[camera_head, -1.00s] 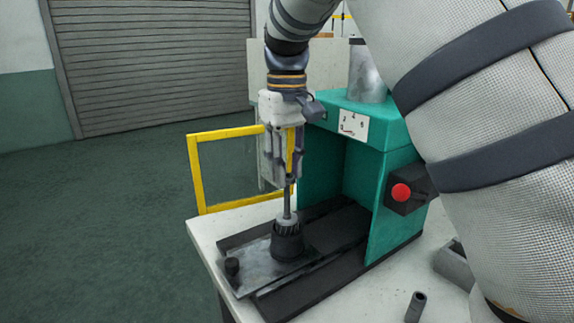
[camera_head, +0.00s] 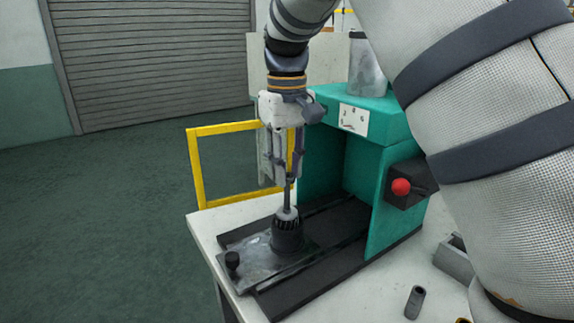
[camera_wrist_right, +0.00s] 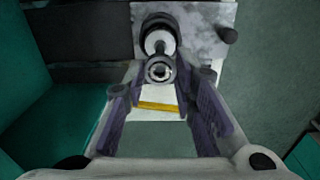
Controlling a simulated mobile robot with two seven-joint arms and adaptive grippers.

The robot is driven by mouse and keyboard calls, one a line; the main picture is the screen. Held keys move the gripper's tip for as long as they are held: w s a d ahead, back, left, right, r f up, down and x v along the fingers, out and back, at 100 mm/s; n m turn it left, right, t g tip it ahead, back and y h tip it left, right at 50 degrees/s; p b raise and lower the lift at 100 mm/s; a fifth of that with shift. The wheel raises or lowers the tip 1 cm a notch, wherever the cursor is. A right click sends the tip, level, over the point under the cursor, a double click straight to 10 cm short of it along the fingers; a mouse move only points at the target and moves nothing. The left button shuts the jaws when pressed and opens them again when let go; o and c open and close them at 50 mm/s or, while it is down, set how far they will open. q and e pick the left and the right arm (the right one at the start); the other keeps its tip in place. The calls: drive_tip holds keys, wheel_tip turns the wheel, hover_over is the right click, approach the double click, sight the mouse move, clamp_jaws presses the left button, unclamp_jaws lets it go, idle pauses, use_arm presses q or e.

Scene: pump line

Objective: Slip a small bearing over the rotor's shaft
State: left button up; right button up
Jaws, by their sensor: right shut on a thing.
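The dark, ribbed rotor (camera_head: 287,236) stands upright on a metal plate (camera_head: 254,262) on the bench, with a pale collar and a thin grey shaft (camera_head: 287,198) rising from it. My right gripper (camera_head: 289,180) points down right above the shaft. In the right wrist view its fingertips (camera_wrist_right: 162,76) close around a small metal ring, the bearing (camera_wrist_right: 159,69), with the rotor (camera_wrist_right: 158,35) just beyond it. The bearing is too small to make out in the head view, and I cannot tell whether it is around the shaft. My left gripper is not in view.
A green press (camera_head: 390,190) with a red knob (camera_head: 401,187) stands close beside the gripper. A black knob (camera_head: 232,260) is on the plate. A grey tray (camera_head: 454,259) and a dark cylinder (camera_head: 415,302) are at right. A yellow-framed guard (camera_head: 197,172) stands behind.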

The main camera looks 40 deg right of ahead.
drive_tip(key=shift+f, duration=2.2)
drive_tip(key=o, duration=0.9)
drive_tip(key=shift+o, duration=0.5)
drive_tip(key=shift+o, duration=0.9)
drive_tip(key=shift+r, duration=2.55)
drive_tip(key=shift+f, duration=0.1)
